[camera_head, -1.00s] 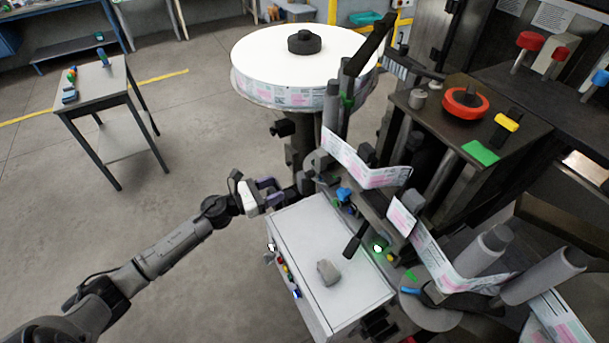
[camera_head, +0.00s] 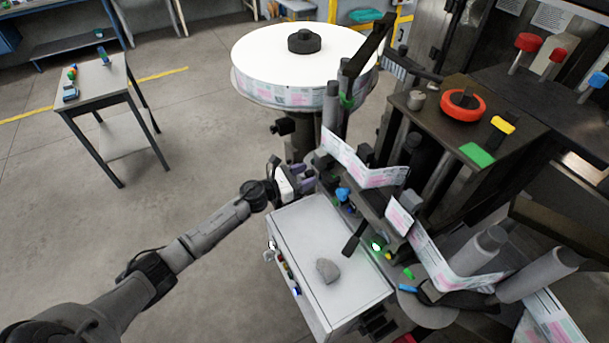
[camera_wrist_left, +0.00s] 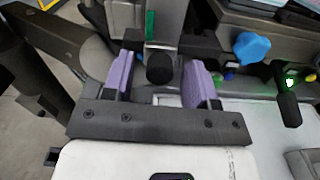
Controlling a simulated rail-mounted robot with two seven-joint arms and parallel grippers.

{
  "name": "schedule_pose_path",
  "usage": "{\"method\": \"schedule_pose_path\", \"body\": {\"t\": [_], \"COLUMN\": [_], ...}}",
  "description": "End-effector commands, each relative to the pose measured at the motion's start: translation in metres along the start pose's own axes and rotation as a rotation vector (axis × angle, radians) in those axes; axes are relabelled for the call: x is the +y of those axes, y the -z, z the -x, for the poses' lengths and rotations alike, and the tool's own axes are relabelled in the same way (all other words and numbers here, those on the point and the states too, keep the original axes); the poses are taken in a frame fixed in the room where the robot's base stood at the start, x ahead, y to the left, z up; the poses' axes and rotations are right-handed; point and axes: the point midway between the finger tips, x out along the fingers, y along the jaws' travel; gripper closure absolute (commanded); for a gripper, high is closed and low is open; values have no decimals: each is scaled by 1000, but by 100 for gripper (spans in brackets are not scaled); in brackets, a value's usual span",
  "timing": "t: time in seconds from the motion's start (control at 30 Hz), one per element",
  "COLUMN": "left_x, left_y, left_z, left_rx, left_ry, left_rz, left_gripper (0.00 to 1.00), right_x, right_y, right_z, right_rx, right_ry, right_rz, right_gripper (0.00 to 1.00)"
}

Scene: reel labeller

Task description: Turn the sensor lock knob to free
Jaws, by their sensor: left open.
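My left gripper (camera_head: 304,178) is at the near side of the labeller, above the far left corner of the white cabinet. In the left wrist view its two purple fingers (camera_wrist_left: 161,78) are open. A round black knob (camera_wrist_left: 159,66) shows between them, with space on both sides. A green strip (camera_wrist_left: 150,22) stands just above this knob. A blue knob (camera_wrist_left: 252,48) sits to the right of the fingers; it also shows in the head view (camera_head: 342,194). No lettering marks which one is the sensor lock knob. My right gripper is not in view.
The white cabinet (camera_head: 305,236) carries a grey object (camera_head: 327,270) on its top. A large label reel (camera_head: 280,50) stands behind the gripper. The label web (camera_head: 360,170) runs just right of it. A small table (camera_head: 95,85) stands at left; the floor between is clear.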

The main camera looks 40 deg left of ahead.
Motion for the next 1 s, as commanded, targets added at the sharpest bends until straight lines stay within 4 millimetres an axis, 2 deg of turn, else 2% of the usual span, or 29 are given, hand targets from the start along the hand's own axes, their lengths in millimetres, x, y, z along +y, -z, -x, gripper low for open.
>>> {"method": "schedule_pose_path", "body": {"t": [0.13,0.63,1.0], "left_x": [0,0,0], "left_y": [0,0,0], "left_z": [0,0,0], "left_rx": [0,0,0], "left_ry": [0,0,0], "left_rz": [0,0,77], "left_gripper": [47,95,97], "right_x": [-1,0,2], "right_y": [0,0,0], "right_z": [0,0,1], "right_rx": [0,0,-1], "right_ry": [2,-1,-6], "right_rz": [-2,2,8], "right_gripper": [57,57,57]}}
